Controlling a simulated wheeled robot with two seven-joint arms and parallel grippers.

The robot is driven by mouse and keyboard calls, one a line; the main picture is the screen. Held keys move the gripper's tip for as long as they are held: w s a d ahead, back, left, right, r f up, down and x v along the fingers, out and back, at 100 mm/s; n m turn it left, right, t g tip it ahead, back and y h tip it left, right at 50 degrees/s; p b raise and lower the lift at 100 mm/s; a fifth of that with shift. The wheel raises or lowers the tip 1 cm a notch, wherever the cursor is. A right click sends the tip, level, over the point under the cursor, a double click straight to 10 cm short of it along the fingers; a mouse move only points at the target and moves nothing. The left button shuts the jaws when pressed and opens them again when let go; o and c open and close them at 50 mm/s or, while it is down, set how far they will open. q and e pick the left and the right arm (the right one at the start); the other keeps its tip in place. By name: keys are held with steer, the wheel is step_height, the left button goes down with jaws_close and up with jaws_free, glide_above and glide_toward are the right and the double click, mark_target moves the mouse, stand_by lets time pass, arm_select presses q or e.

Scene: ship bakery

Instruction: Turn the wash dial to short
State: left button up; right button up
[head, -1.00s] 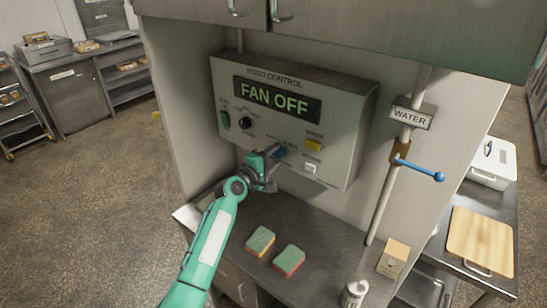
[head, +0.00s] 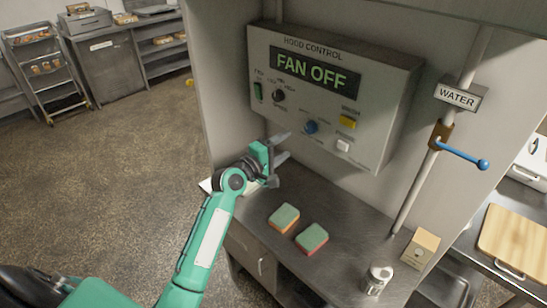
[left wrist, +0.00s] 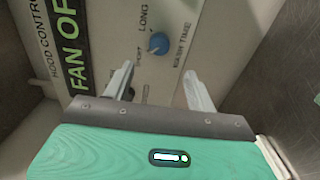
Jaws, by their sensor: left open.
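The wash dial (head: 311,127) is a round blue knob low on the grey hood control panel (head: 395,105). It also shows in the left wrist view (left wrist: 158,43), with LONG printed beside it and other lettering partly hidden by a finger. Its exact setting is too small to tell. My left gripper (head: 283,146) is open and empty, to the left of and a little below the dial, apart from it. In the left wrist view the two fingers (left wrist: 159,77) point toward the panel, with the dial beyond the gap between them. My right gripper is not in view.
The panel also has a FAN OFF display (head: 315,72), a black knob (head: 279,95), a green switch (head: 258,91), a yellow button (head: 348,121) and a white button (head: 343,145). Two sponges (head: 284,218) lie on the counter. A blue water lever (head: 462,154) sticks out at right.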

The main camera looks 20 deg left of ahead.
arm_select(q)
steer(key=v, duration=0.3)
steer(key=shift+s+a+b, duration=0.15)
steer(key=shift+s+b, duration=0.15)
steer(key=shift+b, duration=0.05)
